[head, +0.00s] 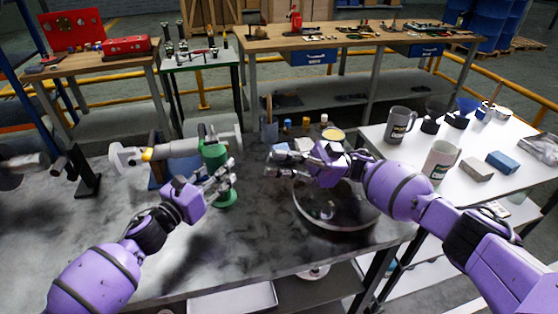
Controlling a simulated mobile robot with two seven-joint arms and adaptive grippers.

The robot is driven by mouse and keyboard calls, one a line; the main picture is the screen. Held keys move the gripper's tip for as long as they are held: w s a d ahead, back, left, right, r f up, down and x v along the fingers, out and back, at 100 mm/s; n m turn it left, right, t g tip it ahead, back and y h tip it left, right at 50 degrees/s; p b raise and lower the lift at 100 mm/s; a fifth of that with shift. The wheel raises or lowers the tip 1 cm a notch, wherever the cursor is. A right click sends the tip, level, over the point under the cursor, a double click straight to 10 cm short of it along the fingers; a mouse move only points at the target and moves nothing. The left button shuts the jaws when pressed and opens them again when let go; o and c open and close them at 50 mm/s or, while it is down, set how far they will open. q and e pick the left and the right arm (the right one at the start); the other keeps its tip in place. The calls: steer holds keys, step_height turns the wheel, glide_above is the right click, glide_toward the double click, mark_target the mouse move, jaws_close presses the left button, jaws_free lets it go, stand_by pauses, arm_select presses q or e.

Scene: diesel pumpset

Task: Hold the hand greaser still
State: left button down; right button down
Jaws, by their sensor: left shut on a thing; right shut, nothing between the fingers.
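A green upright body, which looks like the hand greaser (213,154), stands on the dark bench (265,235) left of the middle, with a round green foot at the bench top. My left gripper (228,176) is shut on it from the front, and the fingers hide part of its middle. My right gripper (274,166) is shut and empty, to the right of the greaser and apart from it, above the bench near a round tray (350,227).
A grey horizontal part with a pale disc (120,158) lies behind and left of the greaser. Small bottles and a yellow-topped tin (333,135) stand at the bench's back. A white table (480,190) with mugs is at right. The bench front is clear.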

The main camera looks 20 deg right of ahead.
arm_select(q)
steer(key=c, duration=1)
jaws_free()
steer(key=v, duration=1.2)
